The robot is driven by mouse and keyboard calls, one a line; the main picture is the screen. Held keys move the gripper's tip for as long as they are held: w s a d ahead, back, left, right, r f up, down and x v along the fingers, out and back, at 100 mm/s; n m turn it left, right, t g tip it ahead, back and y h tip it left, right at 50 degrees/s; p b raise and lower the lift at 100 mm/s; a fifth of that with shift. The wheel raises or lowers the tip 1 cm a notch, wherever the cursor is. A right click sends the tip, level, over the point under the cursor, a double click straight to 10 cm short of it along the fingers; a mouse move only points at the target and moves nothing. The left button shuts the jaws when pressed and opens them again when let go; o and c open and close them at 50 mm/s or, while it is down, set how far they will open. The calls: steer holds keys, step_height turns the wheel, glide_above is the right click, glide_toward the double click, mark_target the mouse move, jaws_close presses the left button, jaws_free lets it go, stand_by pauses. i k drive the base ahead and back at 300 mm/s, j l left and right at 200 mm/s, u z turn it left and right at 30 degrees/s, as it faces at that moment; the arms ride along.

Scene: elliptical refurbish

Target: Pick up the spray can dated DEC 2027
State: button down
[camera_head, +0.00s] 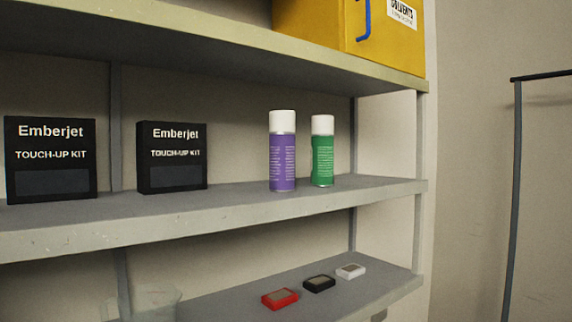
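Two spray cans stand upright, side by side and slightly apart, toward the right end of the middle shelf (232,198). One is a purple can (283,164) with a white cap. The other is a green can (322,160) with a white cap, a little smaller in the picture. Both show blocks of small pale print that is too small to read, so I cannot tell which one bears DEC 2027. My gripper is not in view.
Two black Emberjet touch-up kit boxes (50,158) (172,157) stand left of the cans. A yellow solvents box (382,32) sits on the upper shelf. Red (280,299), black (319,284) and white (350,271) small items lie on the lower shelf. A shelf post (418,140) stands at right.

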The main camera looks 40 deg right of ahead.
mark_target(281, 123)
steer(key=z, duration=1.15)
